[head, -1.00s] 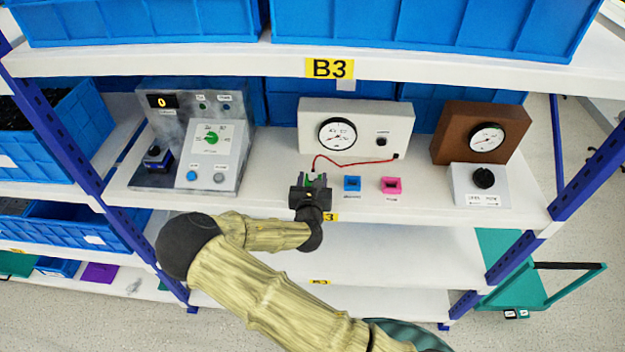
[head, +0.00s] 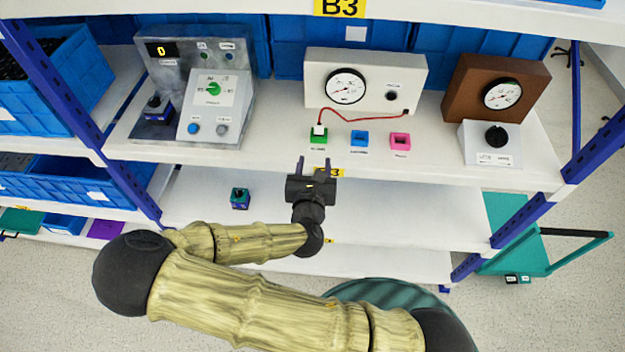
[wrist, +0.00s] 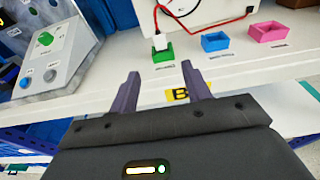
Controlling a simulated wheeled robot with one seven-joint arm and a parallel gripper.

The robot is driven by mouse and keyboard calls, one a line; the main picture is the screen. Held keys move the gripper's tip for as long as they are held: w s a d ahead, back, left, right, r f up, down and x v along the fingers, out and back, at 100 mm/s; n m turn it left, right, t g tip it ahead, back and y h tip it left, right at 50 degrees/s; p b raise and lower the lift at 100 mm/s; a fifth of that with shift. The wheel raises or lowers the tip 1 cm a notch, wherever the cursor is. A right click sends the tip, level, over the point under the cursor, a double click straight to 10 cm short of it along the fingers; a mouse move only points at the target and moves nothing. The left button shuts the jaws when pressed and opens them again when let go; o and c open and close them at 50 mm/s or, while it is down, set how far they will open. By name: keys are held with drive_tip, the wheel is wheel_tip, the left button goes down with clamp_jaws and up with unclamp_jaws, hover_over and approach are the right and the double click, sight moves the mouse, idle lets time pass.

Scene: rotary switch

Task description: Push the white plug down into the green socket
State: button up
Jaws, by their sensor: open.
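The white plug (head: 319,130) stands at the green socket (head: 318,139) on the shelf, with a red wire running from its top to the white gauge box. In the wrist view the white plug (wrist: 160,42) sits over the green socket (wrist: 163,54); how deep it sits I cannot tell. My gripper (head: 314,165) is open and empty, in front of the shelf's front edge and apart from the plug. In the wrist view its two fingers (wrist: 160,85) point toward the shelf, with the socket beyond them.
A blue socket (head: 359,139) and a pink socket (head: 400,140) stand right of the green one. The white gauge box (head: 364,80) is behind. A grey control panel (head: 205,110) is at left, a brown gauge box (head: 490,85) at right. The shelf edge lies before my gripper.

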drive_tip(key=s+p, duration=0.2)
drive_tip(key=s+r+p, duration=0.1)
drive_tip(key=s+p, duration=0.1)
drive_tip(key=p, duration=0.1)
drive_tip(key=shift+s+a, duration=0.1)
drive_tip(key=shift+s, duration=0.1)
drive_tip(key=shift+f, duration=0.1)
idle(0.9)
drive_tip(key=s+d+f+m+g+h+b, duration=0.1)
drive_tip(key=d+f+m+g, duration=0.3)
drive_tip(key=m, duration=0.5)
drive_tip(key=s+d+f+m+g+h+b, duration=0.1)
drive_tip(key=s+d+f+m+g, duration=0.15)
drive_tip(key=d+m+g, duration=0.55)
drive_tip(key=s+d+r+m+y+b, duration=0.1)
drive_tip(key=s+d+r+m, duration=0.1)
drive_tip(key=r+m, duration=0.5)
drive_tip(key=s+d+r+m+g+y+b, duration=0.1)
drive_tip(key=s+d+r+m, duration=0.1)
drive_tip(key=d+r+m, duration=0.2)
wheel_tip(320, 180, up, 3)
drive_tip(key=m, duration=0.7)
drive_tip(key=shift+d+m+y+b, duration=0.2)
drive_tip(key=shift+m+y+b, duration=0.1)
drive_tip(key=shift+b, duration=0.05)
